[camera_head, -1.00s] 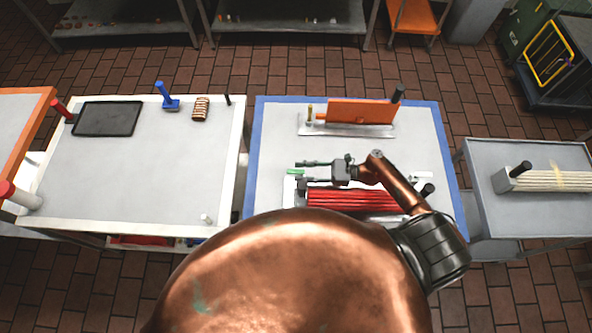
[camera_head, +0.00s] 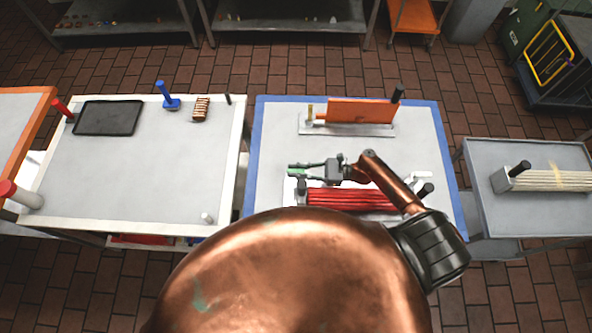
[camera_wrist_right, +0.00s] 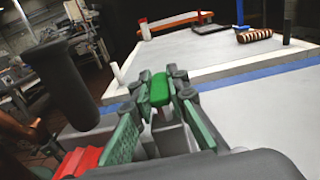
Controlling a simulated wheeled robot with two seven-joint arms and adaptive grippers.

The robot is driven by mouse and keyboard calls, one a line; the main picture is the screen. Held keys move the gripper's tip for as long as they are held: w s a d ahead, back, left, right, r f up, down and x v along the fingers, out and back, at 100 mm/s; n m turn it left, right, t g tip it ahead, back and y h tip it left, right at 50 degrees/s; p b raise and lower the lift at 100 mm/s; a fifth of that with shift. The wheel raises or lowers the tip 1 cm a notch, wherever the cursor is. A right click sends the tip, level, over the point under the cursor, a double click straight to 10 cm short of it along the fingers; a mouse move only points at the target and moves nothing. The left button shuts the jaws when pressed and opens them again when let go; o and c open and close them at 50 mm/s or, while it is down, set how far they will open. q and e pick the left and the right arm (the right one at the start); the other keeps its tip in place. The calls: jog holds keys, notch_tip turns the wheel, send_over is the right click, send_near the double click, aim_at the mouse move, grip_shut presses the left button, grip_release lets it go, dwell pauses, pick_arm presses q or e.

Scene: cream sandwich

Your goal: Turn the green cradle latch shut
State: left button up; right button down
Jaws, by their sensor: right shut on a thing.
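The green cradle latch (camera_wrist_right: 158,90) sits at the left end of the cradle, above grey blocks in the right wrist view. It also shows in the head view (camera_head: 296,172). My right gripper (camera_head: 297,171) reaches left over the cradle and is shut on the latch, a finger on each side of it. The cradle (camera_head: 290,190) is pale and holds a bundle of red rods (camera_head: 350,199). A black handle (camera_head: 425,190) stands at the cradle's right end. My left gripper is not in view.
An orange board (camera_head: 360,111) stands on a metal base at the back of the blue-edged table (camera_head: 262,150). The left table holds a black tray (camera_head: 107,118), a blue tool (camera_head: 168,98) and a striped brown piece (camera_head: 201,109). A right cart carries pale rods (camera_head: 550,180).

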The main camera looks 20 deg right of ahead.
aim_at(302, 170)
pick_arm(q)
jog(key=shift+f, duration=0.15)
